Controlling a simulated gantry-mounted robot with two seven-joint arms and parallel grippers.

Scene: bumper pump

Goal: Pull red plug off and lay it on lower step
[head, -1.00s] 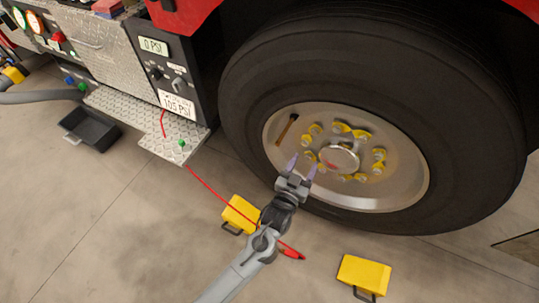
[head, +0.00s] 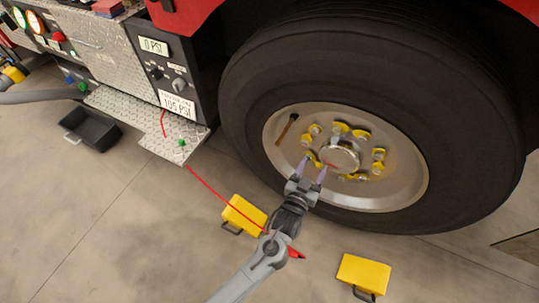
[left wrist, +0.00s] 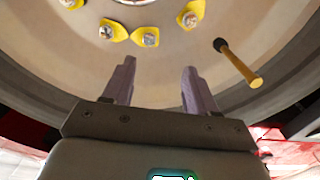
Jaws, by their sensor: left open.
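My left gripper (head: 314,168) is open in front of the wheel hub (head: 341,157), fingertips by the lower left of the yellow-tagged lug nuts. In the left wrist view my left gripper (left wrist: 158,78) has nothing between its fingers. A small red spot shows on the hub by the right fingertip; I cannot tell whether it is the red plug. A red piece (head: 296,253) at the end of a red line (head: 212,190) is on the floor, partly behind my left arm. The lower step (head: 150,120) is diamond plate at left. My right gripper is not in view.
A large black tire (head: 245,90) surrounds the hub. A wooden-handled tool (head: 287,128) is at the rim. Yellow blocks (head: 243,213) (head: 364,273) and a black tray (head: 91,129) are on the floor. A green piece (head: 181,143) is on the step.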

